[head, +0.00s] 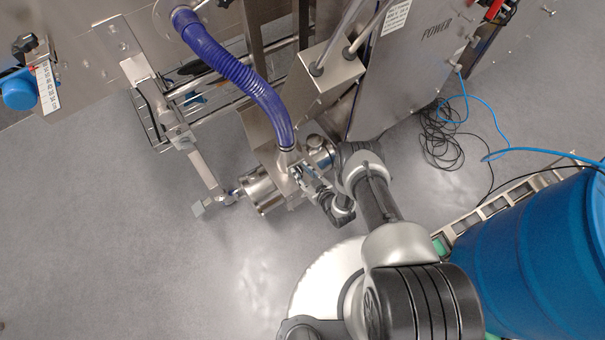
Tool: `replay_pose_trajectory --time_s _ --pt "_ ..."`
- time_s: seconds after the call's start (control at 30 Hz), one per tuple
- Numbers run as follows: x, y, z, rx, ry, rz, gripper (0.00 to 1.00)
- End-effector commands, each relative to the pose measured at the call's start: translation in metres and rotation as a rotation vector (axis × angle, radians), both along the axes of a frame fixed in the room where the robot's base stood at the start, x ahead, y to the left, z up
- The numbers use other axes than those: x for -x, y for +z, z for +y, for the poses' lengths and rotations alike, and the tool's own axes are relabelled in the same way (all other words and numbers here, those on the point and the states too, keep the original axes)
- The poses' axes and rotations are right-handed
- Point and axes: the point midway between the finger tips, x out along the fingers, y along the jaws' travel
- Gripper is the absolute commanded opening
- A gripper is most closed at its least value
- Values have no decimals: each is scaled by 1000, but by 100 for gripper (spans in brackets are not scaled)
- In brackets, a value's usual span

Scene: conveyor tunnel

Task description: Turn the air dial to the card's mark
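My gripper (303,178) is at the middle of the head view, beside a shiny steel cylindrical housing (262,190) under the end of a blue hose. It is small and partly covered by my wrist, so I cannot tell whether its fingers are open or shut, or whether they touch anything. No air dial can be clearly made out; one may be hidden around the gripper. A white printed card (396,17) is on the steel cabinet at the top, its text and any mark too small to read.
The blue hose (235,75) runs down to the housing. A steel cabinet marked POWER (420,60) stands upper right. A blue drum (535,255) is lower right, with loose cables (445,130) above it. A blue knob (19,91) is far left. Floor at lower left is clear.

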Motion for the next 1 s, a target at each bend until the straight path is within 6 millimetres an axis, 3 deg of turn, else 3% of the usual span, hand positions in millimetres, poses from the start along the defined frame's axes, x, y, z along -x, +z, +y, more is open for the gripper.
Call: replay_pose_trajectory --time_s 0.23,0.7,1.0 --pt "0 0 0 0 0 0 31" --pt "0 0 0 1 0 1 0" --pt "1 0 1 23 2 -15 0"
